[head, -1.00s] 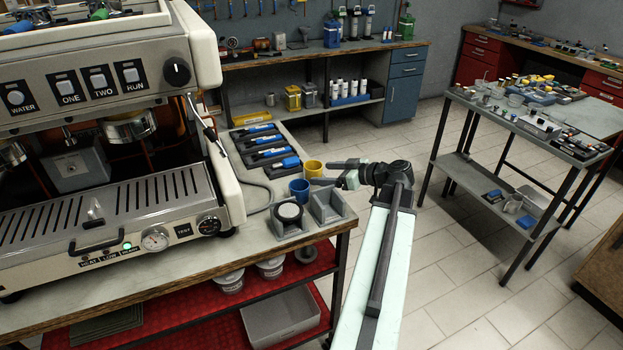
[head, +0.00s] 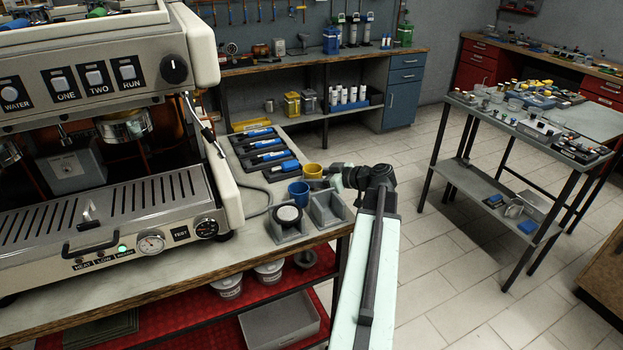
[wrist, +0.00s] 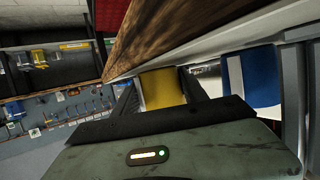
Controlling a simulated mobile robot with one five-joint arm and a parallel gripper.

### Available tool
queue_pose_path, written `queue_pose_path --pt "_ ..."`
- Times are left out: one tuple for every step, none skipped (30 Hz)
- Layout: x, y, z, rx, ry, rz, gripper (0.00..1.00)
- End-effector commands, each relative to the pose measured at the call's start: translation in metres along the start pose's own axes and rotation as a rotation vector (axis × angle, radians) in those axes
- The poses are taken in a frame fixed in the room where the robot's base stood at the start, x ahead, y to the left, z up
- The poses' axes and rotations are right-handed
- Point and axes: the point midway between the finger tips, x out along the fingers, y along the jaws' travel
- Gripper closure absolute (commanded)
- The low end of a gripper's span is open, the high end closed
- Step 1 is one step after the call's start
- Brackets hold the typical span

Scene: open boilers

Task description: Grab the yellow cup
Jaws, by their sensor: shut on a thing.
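The yellow cup (head: 312,171) stands on the workbench near its right edge in the head view, just behind the blue cup (head: 298,192). My gripper (head: 325,173) reaches it from the right and is shut on it. In the wrist view the yellow cup (wrist: 162,88) sits between the two dark fingers, with its lower part hidden behind my gripper's body. The blue cup (wrist: 258,77) shows beside it, to the right and outside the fingers.
A grey double holder (head: 328,211) with a round black-topped piece stands in front of the cups. Blue-handled tools (head: 265,152) lie in a tray behind. The coffee machine (head: 140,205) fills the left. Open floor lies right of the bench.

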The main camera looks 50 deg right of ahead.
Motion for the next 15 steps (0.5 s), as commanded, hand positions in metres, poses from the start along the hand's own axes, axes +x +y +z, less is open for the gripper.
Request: queue_pose_path --pt "0.000 0.000 0.000 0.000 0.000 0.000 0.90" --pt "0.000 0.000 0.000 0.000 0.000 0.000 0.90" --pt "0.000 0.000 0.000 0.000 0.000 0.000 0.90" --pt "0.000 0.000 0.000 0.000 0.000 0.000 0.90" --pt "0.000 0.000 -0.001 0.000 0.000 -0.001 0.90" --pt "-0.001 0.000 -0.002 0.000 0.000 -0.001 0.90" --pt "-0.001 0.000 -0.004 0.000 0.000 -0.001 0.90" --pt "-0.002 0.000 -0.006 0.000 0.000 -0.001 0.90" --pt "-0.003 0.000 -0.010 0.000 0.000 -0.001 0.90" --pt "-0.005 0.000 -0.014 0.000 0.000 -0.001 0.90" --pt "-0.006 0.000 -0.018 0.000 0.000 -0.001 0.90" --pt "-0.008 -0.001 -0.024 0.000 0.000 -0.001 0.90" --pt "-0.010 -0.001 -0.030 0.000 0.000 -0.001 0.90" --pt "-0.012 -0.001 -0.035 0.000 0.000 -0.001 0.90" --pt "-0.015 -0.001 -0.043 0.000 0.000 -0.001 0.90"
